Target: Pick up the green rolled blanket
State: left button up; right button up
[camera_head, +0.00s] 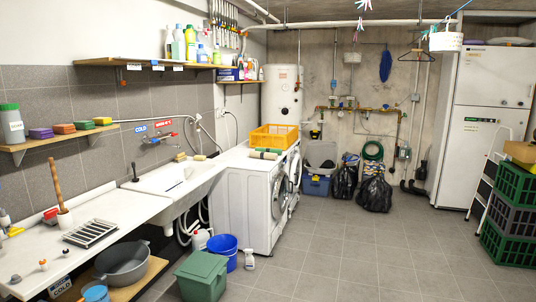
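A small green roll with pale ends (263,155), which looks like the rolled blanket, lies on top of the front white washing machine (243,197). It lies just in front of a yellow crate (274,137); at this distance I cannot tell whether they touch. Neither of my grippers shows in the head view.
A white sink (174,180) and counter run along the left wall. A green lidded bin (202,276), a blue bucket (223,250) and a spray bottle (250,260) stand on the floor. Green and dark crates (508,197) stack at right. The middle tiled floor (345,250) is clear.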

aim_at(279, 151)
jog(key=i+z, duration=0.1)
jog(key=z, duration=0.4)
jog(key=i, duration=2.15)
jog(key=i+u, duration=0.1)
jog(key=i, duration=0.95)
jog(key=i+l, duration=0.15)
jog(key=i, duration=0.95)
jog(key=i+l, duration=0.1)
jog(key=i, duration=0.95)
jog(key=i+l, duration=0.1)
jog(key=i, duration=1)
jog(key=j+u, duration=0.05)
